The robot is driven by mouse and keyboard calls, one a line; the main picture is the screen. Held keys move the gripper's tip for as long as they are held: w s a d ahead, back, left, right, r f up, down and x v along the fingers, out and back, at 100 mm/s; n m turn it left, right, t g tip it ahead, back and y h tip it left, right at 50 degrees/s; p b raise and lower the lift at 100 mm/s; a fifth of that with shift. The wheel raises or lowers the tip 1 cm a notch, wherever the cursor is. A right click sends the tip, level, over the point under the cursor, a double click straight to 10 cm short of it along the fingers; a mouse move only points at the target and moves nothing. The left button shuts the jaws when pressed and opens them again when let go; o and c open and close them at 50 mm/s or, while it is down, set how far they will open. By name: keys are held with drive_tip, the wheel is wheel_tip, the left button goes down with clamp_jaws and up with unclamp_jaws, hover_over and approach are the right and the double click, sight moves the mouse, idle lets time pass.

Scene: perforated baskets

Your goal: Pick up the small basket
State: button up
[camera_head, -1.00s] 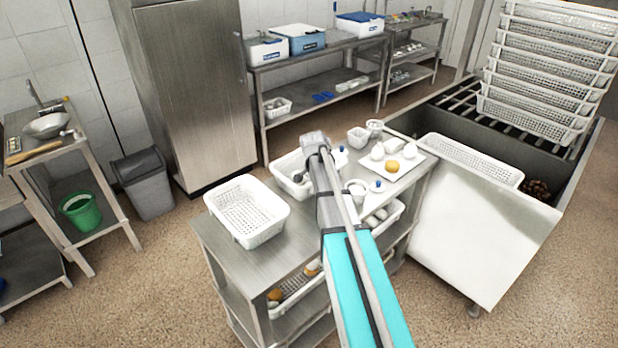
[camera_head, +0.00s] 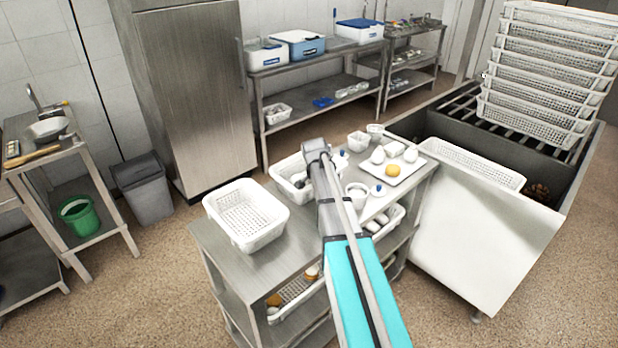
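Several white perforated baskets stand on the steel table. The smallest is a little basket (camera_head: 358,141) near the far edge, right of my arm's end, with a similar small container (camera_head: 375,131) beside it. A mid-size basket (camera_head: 287,166) holding some items is partly hidden behind my arm. A larger empty basket (camera_head: 246,214) sits at the left end. I cannot tell for certain which one is the task's small basket. My gripper (camera_head: 316,150) is at the far end of my arm, above the table near the mid-size basket. Its fingers cannot be made out, and no held object shows.
A white tray (camera_head: 398,171) with white items and an orange one lies at the table's right end. A white cup (camera_head: 356,190) stands near my arm. A metal counter (camera_head: 480,235) with stacked baskets (camera_head: 548,75) is to the right.

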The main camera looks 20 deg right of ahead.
clamp_jaws()
drive_tip(key=shift+r, duration=0.15)
wheel_tip(320, 180, up, 2)
drive_tip(key=shift+p, duration=1.2)
drive_tip(key=s+r+p, duration=1)
drive_tip(key=s, duration=0.4)
drive_tip(key=shift+a+r+p, duration=0.3)
drive_tip(key=shift+r, duration=0.05)
drive_tip(key=shift+s, duration=0.2)
